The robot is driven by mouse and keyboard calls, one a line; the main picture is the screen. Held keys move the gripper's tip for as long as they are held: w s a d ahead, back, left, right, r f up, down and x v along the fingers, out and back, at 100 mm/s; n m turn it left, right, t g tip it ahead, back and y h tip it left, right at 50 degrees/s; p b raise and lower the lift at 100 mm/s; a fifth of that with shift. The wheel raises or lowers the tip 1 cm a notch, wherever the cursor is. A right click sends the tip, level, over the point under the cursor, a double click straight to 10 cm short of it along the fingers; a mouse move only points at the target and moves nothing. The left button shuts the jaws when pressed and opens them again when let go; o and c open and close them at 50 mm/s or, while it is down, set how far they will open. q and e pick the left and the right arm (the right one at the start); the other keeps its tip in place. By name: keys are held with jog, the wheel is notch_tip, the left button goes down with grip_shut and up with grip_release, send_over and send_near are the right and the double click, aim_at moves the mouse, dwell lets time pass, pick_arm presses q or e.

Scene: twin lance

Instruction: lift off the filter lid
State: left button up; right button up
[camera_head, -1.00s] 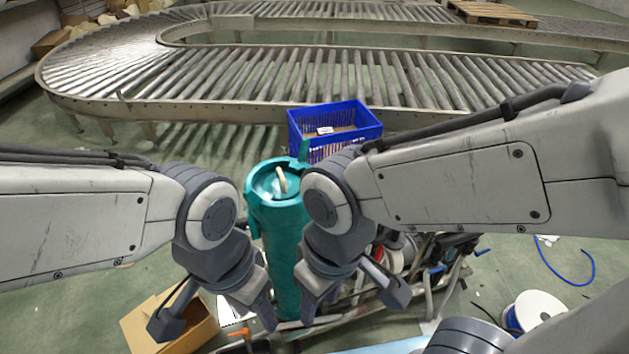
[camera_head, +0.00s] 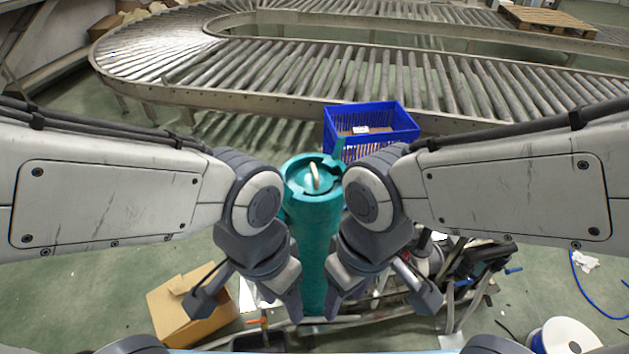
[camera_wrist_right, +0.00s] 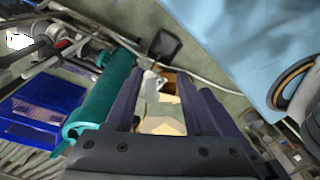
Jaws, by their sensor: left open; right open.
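The filter is an upright teal cylinder (camera_head: 318,240) in the middle of the head view. Its round teal lid (camera_head: 303,181) sits on top and carries a cream bar handle (camera_head: 315,176). My left gripper (camera_head: 286,303) is open and empty, pointing down at the cylinder's left side, well below the lid. My right gripper (camera_head: 341,303) is open at its right side, also below the lid. My wrists partly cover the cylinder's sides. In the right wrist view the cylinder (camera_wrist_right: 100,95) lies left of my right gripper's parted fingers (camera_wrist_right: 162,75), outside them.
A blue crate (camera_head: 370,118) stands behind the filter, before a roller conveyor (camera_head: 300,75). A cardboard box (camera_head: 190,305) is at the front left. Pipes and machinery (camera_head: 465,270) crowd the right. A white spool (camera_head: 565,337) stands at the front right.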

jog(key=w+a+m+t+b, duration=0.1)
jog(key=w+a, duration=0.3)
jog(key=w, duration=0.8)
jog(key=m+t+h+b, duration=0.2)
jog(key=m+t, duration=0.2)
send_near(314, 168)
jog(key=p+x, duration=0.2)
jog(key=x, duration=0.3)
jog(key=shift+s+a, duration=0.1)
jog(key=p+x, duration=0.2)
jog(key=x, duration=0.3)
jog(key=shift+f+p, duration=0.15)
jog(key=shift+p, duration=0.15)
jog(key=shift+f, duration=0.25)
grip_shut()
jog(key=shift+r, duration=0.15)
